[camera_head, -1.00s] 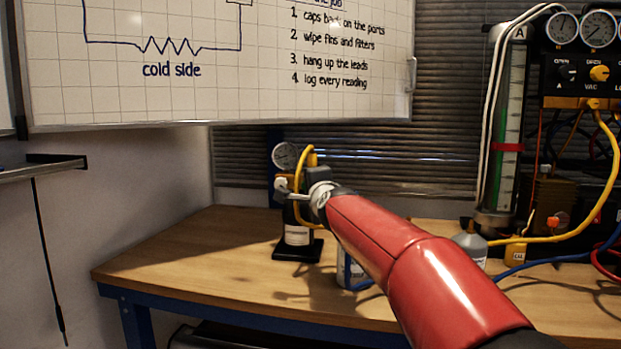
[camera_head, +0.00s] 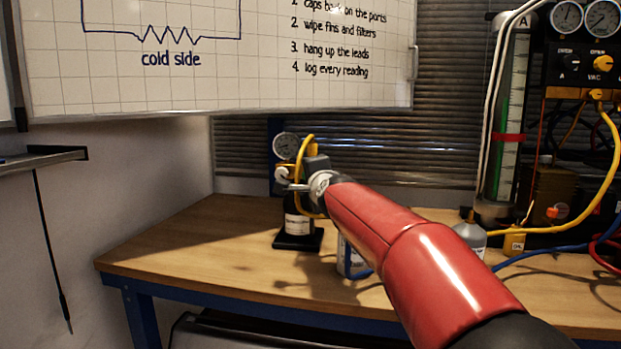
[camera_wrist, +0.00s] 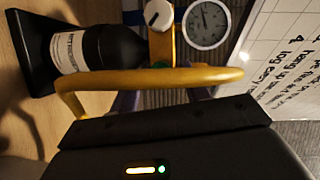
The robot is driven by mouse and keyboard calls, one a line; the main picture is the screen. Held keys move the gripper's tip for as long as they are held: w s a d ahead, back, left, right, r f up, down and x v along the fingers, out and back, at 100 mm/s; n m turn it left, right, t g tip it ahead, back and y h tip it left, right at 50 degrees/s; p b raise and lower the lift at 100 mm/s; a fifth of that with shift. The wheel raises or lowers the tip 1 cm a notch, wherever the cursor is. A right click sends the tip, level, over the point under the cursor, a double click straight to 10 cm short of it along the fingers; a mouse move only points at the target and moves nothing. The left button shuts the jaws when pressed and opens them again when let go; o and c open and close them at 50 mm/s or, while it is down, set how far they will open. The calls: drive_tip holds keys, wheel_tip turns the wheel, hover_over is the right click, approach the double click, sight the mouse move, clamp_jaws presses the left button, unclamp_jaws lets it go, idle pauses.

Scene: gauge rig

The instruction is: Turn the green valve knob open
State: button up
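A small green patch (camera_wrist: 160,64), likely the green knob, shows in the wrist view just behind the yellow hose (camera_wrist: 150,78), which hides most of it. Above it is a white knob (camera_wrist: 158,14) on a yellow body, beside a round gauge (camera_wrist: 206,22). In the head view the gauge (camera_head: 286,146) and black bottle (camera_head: 297,222) stand at the back of the bench. My gripper (camera_head: 291,187) is at this assembly, right up against or near it. Its dark body fills the bottom of the wrist view.
The wooden bench (camera_head: 190,250) is clear on the left. A grey-capped bottle (camera_head: 470,240) and a small yellow container (camera_head: 514,240) stand to the right, with hoses and a gauge panel (camera_head: 590,60) beyond. A whiteboard (camera_head: 220,70) hangs above the bench.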

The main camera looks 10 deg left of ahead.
drive_tip(key=shift+s, duration=0.1)
drive_tip(key=v, duration=0.7)
drive_tip(key=shift+s+b, duration=0.3)
drive_tip(key=shift+b, duration=0.1)
drive_tip(key=shift+d, duration=0.15)
